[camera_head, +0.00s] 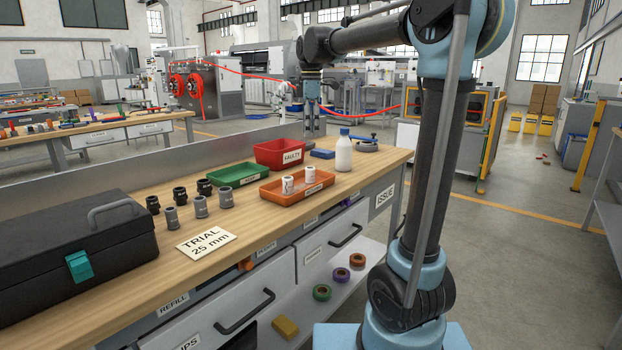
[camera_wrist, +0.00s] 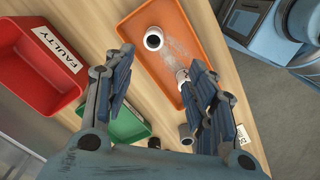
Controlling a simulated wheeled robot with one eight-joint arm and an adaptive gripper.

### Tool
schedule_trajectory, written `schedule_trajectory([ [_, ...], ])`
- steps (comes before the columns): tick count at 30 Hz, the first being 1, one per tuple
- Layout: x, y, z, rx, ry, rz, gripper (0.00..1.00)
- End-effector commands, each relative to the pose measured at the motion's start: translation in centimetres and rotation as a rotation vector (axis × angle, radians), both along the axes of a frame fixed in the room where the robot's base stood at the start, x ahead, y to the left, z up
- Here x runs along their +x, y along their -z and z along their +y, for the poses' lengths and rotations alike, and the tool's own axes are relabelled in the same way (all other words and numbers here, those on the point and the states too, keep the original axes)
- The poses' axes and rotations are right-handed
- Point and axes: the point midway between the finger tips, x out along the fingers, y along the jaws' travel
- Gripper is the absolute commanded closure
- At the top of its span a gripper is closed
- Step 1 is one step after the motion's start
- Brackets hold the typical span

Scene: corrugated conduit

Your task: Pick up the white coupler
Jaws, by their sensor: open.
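Two white couplers stand in the orange tray (camera_head: 327,178) on the workbench, one on the left (camera_head: 287,185) and one on the right (camera_head: 310,174). In the wrist view, one white coupler (camera_wrist: 153,39) stands clear in the orange tray (camera_wrist: 196,45), beyond my fingertips. The other (camera_wrist: 181,76) is mostly hidden behind my right finger. My gripper (camera_wrist: 163,70) is open and empty, with its fingers spread above the tray area. In the head view my gripper (camera_head: 312,122) hangs upright above the bench, apart from the couplers.
A red FAULTY bin (camera_head: 279,154) and a green tray (camera_head: 232,174) sit beside the orange tray. A white bottle (camera_head: 343,152) stands to its right. Several black and grey couplers stand farther left, near a TRIAL 25 mm card (camera_head: 206,241) and a black toolbox (camera_head: 75,250).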

Motion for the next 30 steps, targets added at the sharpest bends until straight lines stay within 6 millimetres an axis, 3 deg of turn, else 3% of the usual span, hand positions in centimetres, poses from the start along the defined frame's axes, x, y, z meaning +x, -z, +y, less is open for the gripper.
schedule_trajectory([
  [5, 0.6, 0.4, 0.7, -0.001, -0.035, 0.004, 0.49],
  [21, 0.6, 9.3, 0.7, -0.001, -0.034, 0.004, 0.49],
  [30, 0.6, 11.9, 0.6, -0.001, -0.033, 0.004, 0.49],
])
